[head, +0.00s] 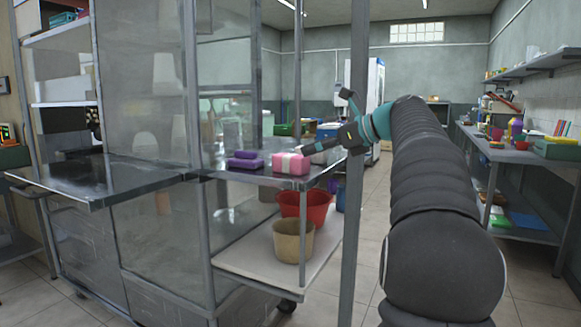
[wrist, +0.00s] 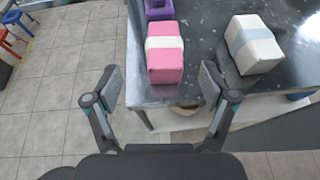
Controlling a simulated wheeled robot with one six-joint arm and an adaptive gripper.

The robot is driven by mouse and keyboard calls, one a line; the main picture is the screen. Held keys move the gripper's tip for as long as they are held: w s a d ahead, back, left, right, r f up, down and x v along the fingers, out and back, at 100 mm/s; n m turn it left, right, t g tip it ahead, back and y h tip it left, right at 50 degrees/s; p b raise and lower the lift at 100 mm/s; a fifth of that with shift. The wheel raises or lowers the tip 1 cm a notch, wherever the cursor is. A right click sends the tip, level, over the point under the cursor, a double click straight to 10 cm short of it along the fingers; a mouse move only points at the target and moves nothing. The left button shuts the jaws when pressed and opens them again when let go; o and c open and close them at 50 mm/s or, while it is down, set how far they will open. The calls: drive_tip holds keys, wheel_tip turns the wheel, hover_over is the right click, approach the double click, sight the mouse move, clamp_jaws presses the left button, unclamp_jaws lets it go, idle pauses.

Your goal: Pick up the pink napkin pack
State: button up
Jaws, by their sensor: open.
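The pink napkin pack (head: 291,164) with a white band lies on the dark metal counter (head: 226,172), near its corner. In the wrist view the pack (wrist: 165,68) sits close to the counter's edge, ahead of and between my fingers. My gripper (head: 308,149) is open and empty. In the head view it reaches in from the right, beside and slightly above the pack. In the wrist view my gripper (wrist: 159,76) has its fingers spread wider than the pack, and I see no contact.
Purple packs (head: 245,158) lie left of the pink one. A white pack with a grey band (wrist: 255,45) lies to its right in the wrist view. A metal post (head: 356,220) stands beside my arm. Red (head: 318,207) and tan (head: 292,243) buckets sit on the shelf below.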

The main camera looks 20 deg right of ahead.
sight(296, 156)
drive_tip(key=shift+d+b+x, duration=0.2)
drive_tip(key=shift+b+x, duration=0.15)
drive_tip(key=shift+x, duration=3.45)
drive_tip(key=shift+w, duration=0.1)
drive_tip(key=c, duration=1.3)
